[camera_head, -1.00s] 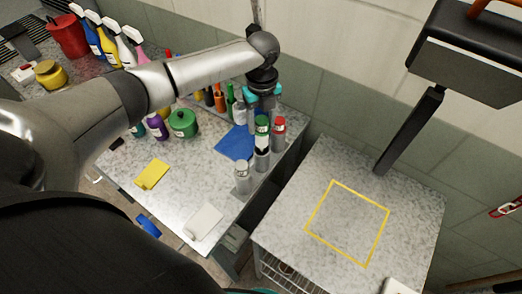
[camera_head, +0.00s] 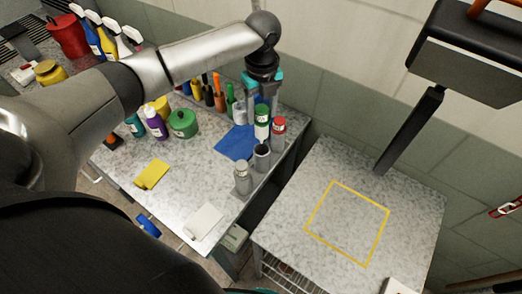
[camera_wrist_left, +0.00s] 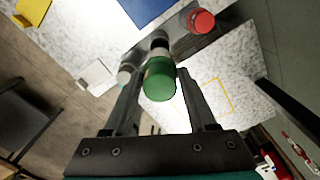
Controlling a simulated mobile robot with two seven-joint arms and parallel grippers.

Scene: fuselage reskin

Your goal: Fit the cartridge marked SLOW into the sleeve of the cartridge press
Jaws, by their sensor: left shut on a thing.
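My left gripper (camera_head: 262,99) is shut on a green-capped cartridge (camera_head: 262,121) with a pale label. It holds the cartridge upright above a grey open-topped sleeve (camera_head: 262,158), whose dark mouth shows just below it. In the left wrist view, the green cap (camera_wrist_left: 160,82) sits between the fingers and hides most of what lies under it. A red-capped cartridge (camera_head: 278,130) stands right of the sleeve; its cap also shows in the left wrist view (camera_wrist_left: 201,21). The cartridge markings are too small to read. My right gripper is not in view.
A silver cylinder (camera_head: 242,181) stands in front of the sleeve. A blue mat (camera_head: 236,142), a green pot (camera_head: 183,123), a yellow card (camera_head: 151,174) and a white slab (camera_head: 203,221) lie left. The yellow-outlined square (camera_head: 347,222) on the right table is clear.

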